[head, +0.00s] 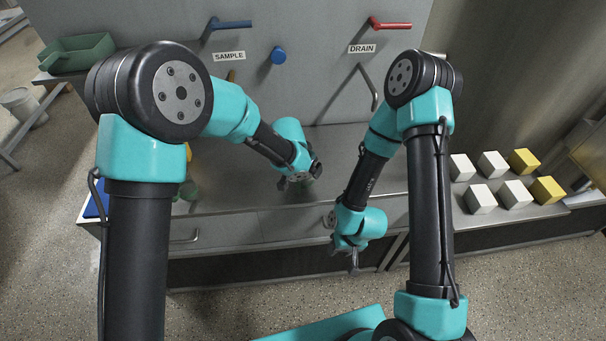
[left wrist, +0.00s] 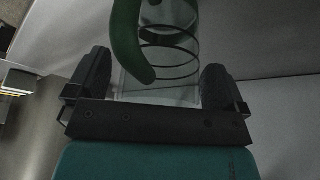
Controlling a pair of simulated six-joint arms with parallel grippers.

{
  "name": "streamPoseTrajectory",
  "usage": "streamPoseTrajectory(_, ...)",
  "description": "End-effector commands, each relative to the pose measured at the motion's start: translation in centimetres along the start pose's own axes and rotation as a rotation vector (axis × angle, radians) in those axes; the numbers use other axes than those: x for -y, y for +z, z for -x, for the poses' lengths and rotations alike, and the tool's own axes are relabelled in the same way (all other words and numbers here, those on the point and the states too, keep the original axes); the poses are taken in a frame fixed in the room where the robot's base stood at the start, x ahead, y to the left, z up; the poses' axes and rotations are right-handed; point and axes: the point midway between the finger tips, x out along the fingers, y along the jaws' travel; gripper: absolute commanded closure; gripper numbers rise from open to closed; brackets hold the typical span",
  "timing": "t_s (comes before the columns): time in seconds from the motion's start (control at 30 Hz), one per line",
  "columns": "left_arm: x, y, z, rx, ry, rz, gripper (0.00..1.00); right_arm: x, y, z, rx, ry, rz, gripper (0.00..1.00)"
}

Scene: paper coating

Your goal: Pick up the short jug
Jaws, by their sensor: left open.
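In the left wrist view a clear jug with dark rings (left wrist: 165,72) and a curved green handle (left wrist: 127,38) stands just ahead of my left gripper (left wrist: 155,85). The two fingers are open, one to each side of the jug's lower visible part, with the handle between them. I cannot tell whether they touch it. In the head view my left gripper (head: 295,181) is low over the grey counter, and my own arm hides the jug there. My right gripper (head: 353,258) hangs in front of the counter's front edge, away from the jug; its finger opening is unclear.
White blocks (head: 491,165) and yellow blocks (head: 547,190) stand on the counter at right. A blue lever (head: 232,24) and a red lever (head: 391,25) are on the back panel. A green bin (head: 77,53) sits far left. A drawer front (head: 211,233) is below the counter.

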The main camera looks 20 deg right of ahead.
Motion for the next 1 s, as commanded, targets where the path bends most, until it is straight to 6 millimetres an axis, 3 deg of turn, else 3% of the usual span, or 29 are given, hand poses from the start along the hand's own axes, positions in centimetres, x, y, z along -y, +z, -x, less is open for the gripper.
streamPoseTrajectory(0.33,0.01,-0.01,0.03,0.0,0.0,0.0,0.03,0.0,0.0,0.0,0.0,0.0,0.0,0.57)
streamPoseTrajectory(0.9,0.01,-0.01,0.04,0.0,0.0,0.0,0.58,0.0,0.0,0.0,0.0,0.0,0.0,0.57)
streamPoseTrajectory(1.0,0.01,-0.04,0.06,-0.001,0.0,0.0,0.6,0.0,0.0,0.0,0.0,0.0,0.0,0.57)
